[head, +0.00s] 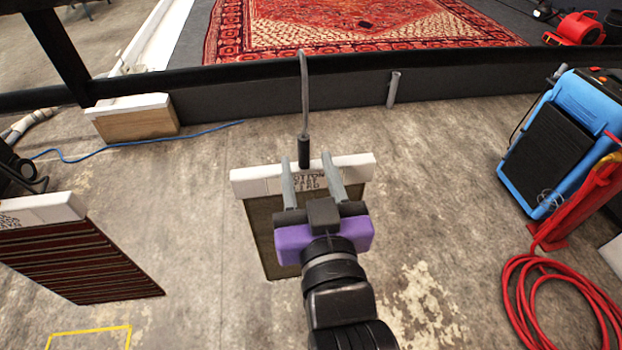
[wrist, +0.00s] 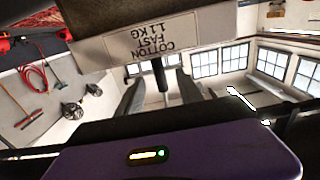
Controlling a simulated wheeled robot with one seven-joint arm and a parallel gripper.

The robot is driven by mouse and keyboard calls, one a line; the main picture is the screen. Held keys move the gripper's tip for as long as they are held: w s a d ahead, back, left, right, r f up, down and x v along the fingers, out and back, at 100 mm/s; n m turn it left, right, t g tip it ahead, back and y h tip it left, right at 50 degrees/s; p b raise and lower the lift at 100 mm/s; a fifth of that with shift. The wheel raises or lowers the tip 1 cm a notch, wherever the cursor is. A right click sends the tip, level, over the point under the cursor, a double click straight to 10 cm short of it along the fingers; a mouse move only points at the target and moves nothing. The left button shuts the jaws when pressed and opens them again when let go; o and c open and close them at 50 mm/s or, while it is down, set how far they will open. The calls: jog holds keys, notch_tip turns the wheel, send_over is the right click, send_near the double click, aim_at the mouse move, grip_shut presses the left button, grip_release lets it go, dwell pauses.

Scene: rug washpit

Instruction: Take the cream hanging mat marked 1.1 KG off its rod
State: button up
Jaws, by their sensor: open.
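The mat marked 1.1 KG has a white header band (head: 249,182) and a dull olive-brown body (head: 265,232) in the head view. Its printed label shows upside down on the band in the wrist view (wrist: 150,42). A thin grey line with a black lower end (head: 304,150) meets the band at its middle; this black end also shows in the wrist view (wrist: 160,80). My gripper (head: 307,160) is open, its two grey fingers either side of the black end, over the band. It also shows in the wrist view (wrist: 160,88). I cannot tell whether the fingers touch the band.
A dark red striped mat (head: 75,262) hangs at left, and a tan one (head: 135,123) stands farther back. A blue machine (head: 580,100) and a coiled red hose (head: 560,290) are at right. A low dark wall (head: 240,100) and red rug (head: 350,30) lie beyond.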

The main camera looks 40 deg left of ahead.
aim_at(305, 153)
jog(key=shift+x, duration=2.05)
grip_shut()
jog(key=shift+r, duration=0.3)
jog(key=shift+r+p, duration=2.05)
jog(key=shift+r, duration=0.05)
